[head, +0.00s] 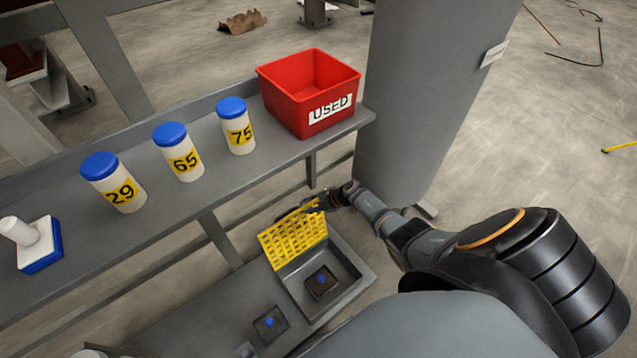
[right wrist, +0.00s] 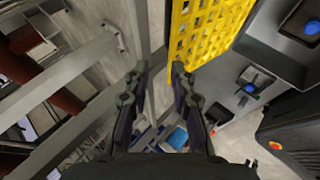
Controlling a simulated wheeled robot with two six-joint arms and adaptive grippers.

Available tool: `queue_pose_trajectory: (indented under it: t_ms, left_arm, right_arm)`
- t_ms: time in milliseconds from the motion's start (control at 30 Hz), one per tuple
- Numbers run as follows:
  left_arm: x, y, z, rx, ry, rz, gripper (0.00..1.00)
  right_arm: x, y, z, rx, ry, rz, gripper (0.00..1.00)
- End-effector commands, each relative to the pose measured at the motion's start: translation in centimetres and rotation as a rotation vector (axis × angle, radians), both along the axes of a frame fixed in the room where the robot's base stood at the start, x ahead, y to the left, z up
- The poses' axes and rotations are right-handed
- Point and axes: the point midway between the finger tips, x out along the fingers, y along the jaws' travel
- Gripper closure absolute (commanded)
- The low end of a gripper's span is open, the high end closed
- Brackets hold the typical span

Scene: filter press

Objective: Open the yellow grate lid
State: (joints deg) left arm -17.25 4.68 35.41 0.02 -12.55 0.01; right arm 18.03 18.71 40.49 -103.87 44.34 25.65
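The yellow grate lid (head: 293,241) stands raised and tilted at the left side of a grey open box (head: 345,262) on the low grey bench. My right gripper (head: 316,204) is at the lid's upper edge in the head view. In the right wrist view, my right gripper (right wrist: 158,72) has its two fingers apart with nothing between them. The grate lid (right wrist: 212,30) is there just beyond and to the right of the right-hand fingertip. I cannot tell whether that finger touches the lid. My left gripper is in neither view.
A grey shelf holds white jars with blue caps marked 29 (head: 115,183), 65 (head: 179,153) and 75 (head: 236,126). A red bin marked USED (head: 308,92) stands at its right end. A thick grey column (head: 425,100) rises close behind my right arm.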

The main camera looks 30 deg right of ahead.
Motion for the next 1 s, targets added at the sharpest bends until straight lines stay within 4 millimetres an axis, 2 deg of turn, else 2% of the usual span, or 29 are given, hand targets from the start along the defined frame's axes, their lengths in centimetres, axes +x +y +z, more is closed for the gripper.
queue_pose_trajectory:
  t_ms: [167,500,700,933,1000]
  left_arm:
    - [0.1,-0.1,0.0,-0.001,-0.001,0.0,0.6]
    - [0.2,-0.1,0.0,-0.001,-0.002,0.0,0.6]
    - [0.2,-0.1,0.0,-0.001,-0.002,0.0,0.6]
    - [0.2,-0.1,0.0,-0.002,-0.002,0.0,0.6]
    - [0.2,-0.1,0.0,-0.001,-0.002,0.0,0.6]
  right_arm:
    - [-1.7,-1.1,1.7,-0.006,0.001,0.005,0.76]
    - [-5.7,-4.3,6.6,-0.005,0.002,0.003,0.76]
    - [-6.5,-4.8,7.7,-0.001,0.002,0.002,0.76]
    - [-6.5,-4.8,7.7,0.0,0.001,0.002,0.76]
    - [-6.5,-4.7,7.6,0.006,0.0,-0.004,0.85]
